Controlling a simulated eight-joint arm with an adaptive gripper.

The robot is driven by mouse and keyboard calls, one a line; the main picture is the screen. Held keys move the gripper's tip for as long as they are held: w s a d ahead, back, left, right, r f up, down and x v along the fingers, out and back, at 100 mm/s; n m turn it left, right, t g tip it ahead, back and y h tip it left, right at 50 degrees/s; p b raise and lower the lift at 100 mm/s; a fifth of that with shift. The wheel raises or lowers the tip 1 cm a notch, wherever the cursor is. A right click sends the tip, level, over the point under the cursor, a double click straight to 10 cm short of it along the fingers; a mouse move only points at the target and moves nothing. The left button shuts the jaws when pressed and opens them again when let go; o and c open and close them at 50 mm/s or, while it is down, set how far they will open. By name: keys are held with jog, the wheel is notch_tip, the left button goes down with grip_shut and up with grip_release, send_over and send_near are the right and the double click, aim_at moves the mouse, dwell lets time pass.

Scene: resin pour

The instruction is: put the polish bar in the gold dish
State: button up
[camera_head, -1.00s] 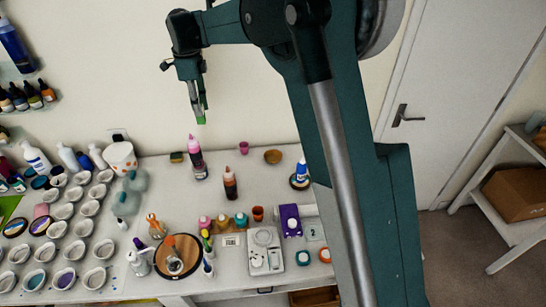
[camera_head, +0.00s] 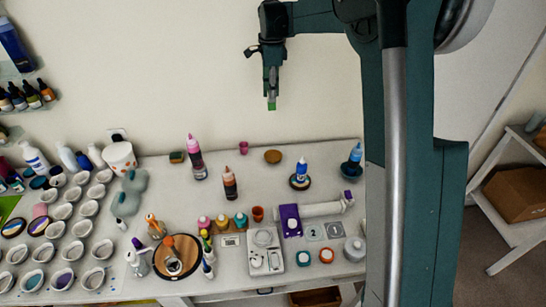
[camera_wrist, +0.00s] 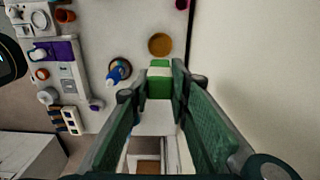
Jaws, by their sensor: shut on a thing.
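The polish bar is a small green block with a pale band (camera_wrist: 158,85), held between the fingers of my gripper (camera_wrist: 160,80) in the wrist view. Its green end (camera_head: 271,105) shows below my gripper (camera_head: 271,92) in the head view. My gripper is shut on it, raised well above the table. The gold dish (camera_head: 272,157) is a small round brownish-gold dish at the back of the table, below my gripper in the head picture. In the wrist view the dish (camera_wrist: 160,44) is just above the bar, apart from it, and looks empty.
A blue bottle on a dark round base (camera_head: 300,176) stands right of the dish. A pink cup (camera_head: 244,148) and a pink-topped bottle (camera_head: 196,160) stand to its left. The table around the dish is clear. The wall (camera_head: 220,60) is behind.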

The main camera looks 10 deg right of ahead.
send_over(273, 159)
notch_tip(273, 159, down, 18)
jog(key=shift+w, duration=0.15)
jog(key=shift+f, duration=0.1)
notch_tip(273, 159, down, 6)
dwell(0.7)
jog(key=shift+f, duration=0.2)
jog(key=shift+f+p, duration=0.3)
jog(key=shift+f, duration=1.4)
jog(key=shift+f, duration=0.15)
jog(key=o, duration=1)
jog(key=shift+c, duration=0.2)
